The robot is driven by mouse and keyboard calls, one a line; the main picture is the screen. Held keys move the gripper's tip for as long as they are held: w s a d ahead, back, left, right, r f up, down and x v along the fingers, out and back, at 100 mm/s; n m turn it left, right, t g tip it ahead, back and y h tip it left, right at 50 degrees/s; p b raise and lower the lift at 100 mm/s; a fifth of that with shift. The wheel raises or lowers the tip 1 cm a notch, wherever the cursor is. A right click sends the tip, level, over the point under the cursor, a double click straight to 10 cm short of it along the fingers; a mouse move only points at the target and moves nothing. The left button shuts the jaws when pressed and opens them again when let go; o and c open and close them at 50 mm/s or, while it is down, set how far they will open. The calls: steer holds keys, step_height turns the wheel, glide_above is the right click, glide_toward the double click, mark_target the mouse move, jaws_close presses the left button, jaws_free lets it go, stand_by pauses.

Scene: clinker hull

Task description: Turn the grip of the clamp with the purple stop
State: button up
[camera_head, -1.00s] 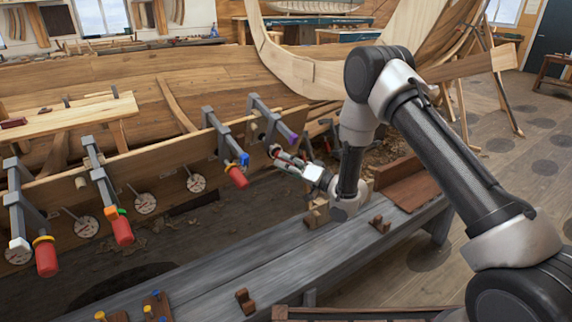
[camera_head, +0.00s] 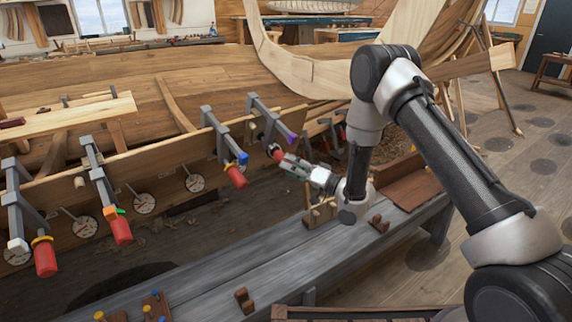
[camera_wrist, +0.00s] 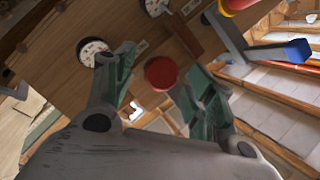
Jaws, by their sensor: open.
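The clamp with the purple stop (camera_head: 291,138) hangs on the plank edge, right of the other clamps. Its grey bar (camera_head: 263,111) slopes down toward my gripper. Its red grip (camera_head: 274,151) shows just past my fingertips. In the wrist view the round end of the red grip (camera_wrist: 160,73) faces me between the two fingers. My gripper (camera_head: 285,161) is open, with green-grey pads on either side of the grip. I see no clear contact. The shaft behind the grip is hidden.
A clamp with a blue stop (camera_head: 243,158) and red grip hangs close to the left; its blue stop (camera_wrist: 297,50) is right in the wrist view. More clamps and dials line the plank. A grey bench (camera_head: 240,265) with wooden blocks lies below.

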steer(key=v, duration=0.9)
steer(key=shift+d, duration=0.15)
steer(key=w+a+n+t+h, duration=0.1)
steer(key=w+a+n+h, duration=0.1)
steer(key=a, duration=0.1)
steer(key=w+a+r+n+t+h, duration=0.1)
steer(key=w+a+n+t+h, duration=0.1)
steer(key=a+n, duration=0.1)
steer(key=w+a+n+t+h, duration=0.1)
steer(key=w+a+n, duration=0.1)
steer(key=a+n, duration=0.1)
steer(key=shift+a+r+h, duration=0.2)
steer(key=shift+a+h, duration=0.2)
steer(key=shift+a, duration=0.25)
steer(key=c, duration=1)
